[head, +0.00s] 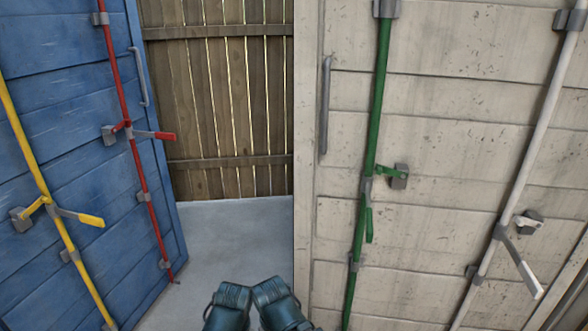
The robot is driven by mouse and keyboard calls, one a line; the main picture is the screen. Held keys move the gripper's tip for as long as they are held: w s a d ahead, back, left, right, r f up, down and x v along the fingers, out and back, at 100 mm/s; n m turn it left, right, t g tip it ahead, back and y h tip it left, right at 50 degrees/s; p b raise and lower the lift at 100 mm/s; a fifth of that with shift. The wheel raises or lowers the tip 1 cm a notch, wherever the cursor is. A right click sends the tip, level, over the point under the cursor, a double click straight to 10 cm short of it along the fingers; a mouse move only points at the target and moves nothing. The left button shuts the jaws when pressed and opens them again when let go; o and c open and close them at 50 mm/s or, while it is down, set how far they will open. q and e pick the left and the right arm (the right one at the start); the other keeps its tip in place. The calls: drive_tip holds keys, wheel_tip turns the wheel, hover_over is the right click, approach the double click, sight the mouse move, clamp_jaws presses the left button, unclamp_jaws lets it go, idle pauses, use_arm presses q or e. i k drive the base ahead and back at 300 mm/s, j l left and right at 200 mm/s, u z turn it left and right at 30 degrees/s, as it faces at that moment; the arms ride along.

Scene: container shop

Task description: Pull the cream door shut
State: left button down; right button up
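The cream door (455,100) fills the right side of the head view, its left edge upright near the middle. It has a grey vertical pull handle (325,105) near that edge. A green locking bar (377,120) with a green lever (369,222) runs down it. A white bar (538,138) with a white lever (522,268) is farther right. Two teal parts of my arms show at the bottom middle, apart from the door. No gripper fingers are visible.
A blue door (70,150) stands at the left with a yellow bar (22,137), a red bar (120,90) and a grey handle (138,77). Between the doors is bare grey floor (235,235), with a wooden fence (220,95) behind it.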

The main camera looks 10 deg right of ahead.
sight(468, 83)
drive_tip(key=i+j+z, duration=0.1)
drive_tip(key=i+z, duration=0.15)
drive_tip(key=i, duration=0.15)
drive_tip(key=i+j+z, duration=0.2)
drive_tip(key=i, duration=0.15)
drive_tip(key=i+j+z, duration=0.25)
drive_tip(key=i, duration=0.15)
drive_tip(key=l, duration=0.1)
